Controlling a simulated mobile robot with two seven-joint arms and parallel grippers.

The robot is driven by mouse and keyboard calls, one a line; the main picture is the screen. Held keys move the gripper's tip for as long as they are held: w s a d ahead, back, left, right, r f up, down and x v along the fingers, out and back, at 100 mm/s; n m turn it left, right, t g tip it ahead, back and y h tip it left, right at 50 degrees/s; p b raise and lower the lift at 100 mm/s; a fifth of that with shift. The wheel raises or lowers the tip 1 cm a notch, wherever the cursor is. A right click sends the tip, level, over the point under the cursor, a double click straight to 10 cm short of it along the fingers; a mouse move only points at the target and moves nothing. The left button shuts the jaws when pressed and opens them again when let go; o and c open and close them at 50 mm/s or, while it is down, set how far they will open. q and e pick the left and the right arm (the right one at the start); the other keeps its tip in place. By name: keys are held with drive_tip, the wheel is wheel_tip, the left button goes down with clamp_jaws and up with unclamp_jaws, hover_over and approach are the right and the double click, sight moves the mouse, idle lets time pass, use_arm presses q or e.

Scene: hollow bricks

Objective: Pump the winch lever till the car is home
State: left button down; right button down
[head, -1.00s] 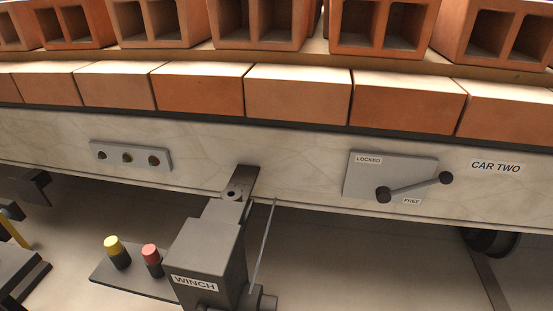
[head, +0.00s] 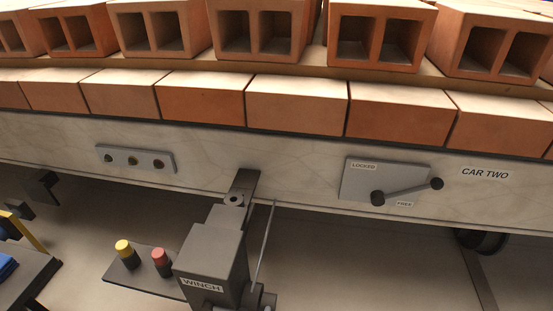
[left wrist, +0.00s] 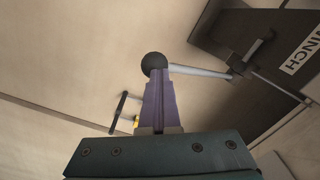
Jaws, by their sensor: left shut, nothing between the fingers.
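The grey winch (head: 212,255) stands on the floor in front of the car. It also shows at the upper right of the left wrist view (left wrist: 235,30). The winch lever (left wrist: 200,71) is a pale rod ending in a dark ball knob (left wrist: 153,62). My left gripper (left wrist: 160,78) is shut and empty, its purple fingertips at the knob; I cannot tell whether they touch. Car two (head: 300,175) carries hollow bricks (head: 265,32). Its lock lever (head: 407,191) has one end near the FREE label. My right gripper is not in view.
A yellow button (head: 123,248) and a red button (head: 162,257) stand on a plate left of the winch. A panel with three dark round spots (head: 135,160) is on the car's side. A blue thing (head: 6,266) shows at the left edge.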

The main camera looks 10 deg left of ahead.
use_arm(q)
drive_tip(key=shift+w+r+p, duration=0.5)
drive_tip(key=shift+w+r, duration=0.15)
drive_tip(key=shift+r, duration=0.3)
drive_tip(key=shift+w+r+p, duration=0.5)
drive_tip(key=shift+w+r, duration=0.1)
drive_tip(key=shift+r, duration=0.3)
drive_tip(key=w+r+p, duration=0.1)
drive_tip(key=w+r, duration=0.1)
drive_tip(key=shift+w+d+r, duration=0.1)
drive_tip(key=shift+w+r, duration=0.25)
drive_tip(key=shift+w, duration=0.05)
